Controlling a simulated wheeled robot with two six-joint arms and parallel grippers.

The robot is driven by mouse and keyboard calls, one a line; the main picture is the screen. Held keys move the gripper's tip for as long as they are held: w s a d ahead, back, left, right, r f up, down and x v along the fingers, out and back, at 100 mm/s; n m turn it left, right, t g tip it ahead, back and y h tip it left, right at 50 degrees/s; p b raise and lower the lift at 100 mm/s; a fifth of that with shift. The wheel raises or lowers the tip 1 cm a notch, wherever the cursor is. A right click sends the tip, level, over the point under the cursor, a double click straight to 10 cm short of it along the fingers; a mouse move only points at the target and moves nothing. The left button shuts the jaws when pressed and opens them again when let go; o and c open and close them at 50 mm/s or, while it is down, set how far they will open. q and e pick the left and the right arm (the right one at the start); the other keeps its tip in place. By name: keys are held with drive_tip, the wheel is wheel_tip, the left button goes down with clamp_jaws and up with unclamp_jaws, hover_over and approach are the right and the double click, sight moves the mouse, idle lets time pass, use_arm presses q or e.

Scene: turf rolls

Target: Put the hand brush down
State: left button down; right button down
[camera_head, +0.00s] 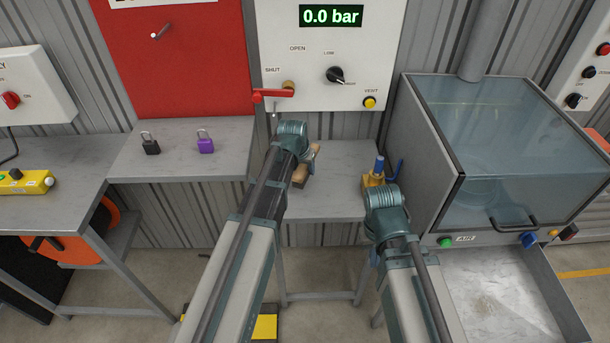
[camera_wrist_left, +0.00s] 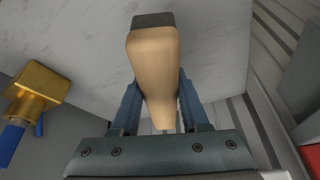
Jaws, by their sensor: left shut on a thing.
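The hand brush (camera_head: 300,180) has a pale wooden body and shows just beyond my left wrist, over the small grey shelf (camera_head: 338,200). In the left wrist view the brush (camera_wrist_left: 152,65) lies between my left gripper's blue fingers (camera_wrist_left: 157,110), with a dark end at the top. My left gripper (camera_head: 307,168) is shut on it. I cannot tell whether the brush touches the shelf. My right arm's wrist (camera_head: 386,205) is at the shelf's right front; its fingers are mostly hidden, so their opening does not show.
A brass fitting with blue parts (camera_head: 372,181) stands on the shelf's right side, also in the left wrist view (camera_wrist_left: 38,85). A glazed cabinet (camera_head: 500,150) bounds the right. A black padlock (camera_head: 150,144) and purple padlock (camera_head: 205,143) stand on the left shelf. A red lever (camera_head: 273,93) hangs above.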

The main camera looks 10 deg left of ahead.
use_arm(q)
drive_tip(key=shift+s+f+b, duration=0.1)
drive_tip(key=shift+f+b, duration=0.3)
drive_tip(key=shift+b, duration=0.05)
wheel_tip(320, 180, down, 3)
drive_tip(key=b, duration=0.2)
drive_tip(key=shift+r+b, duration=0.15)
drive_tip(key=shift+b, duration=0.2)
drive_tip(key=shift+f, duration=0.2)
drive_tip(key=shift+c, duration=2)
unclamp_jaws()
drive_tip(key=shift+r, duration=0.1)
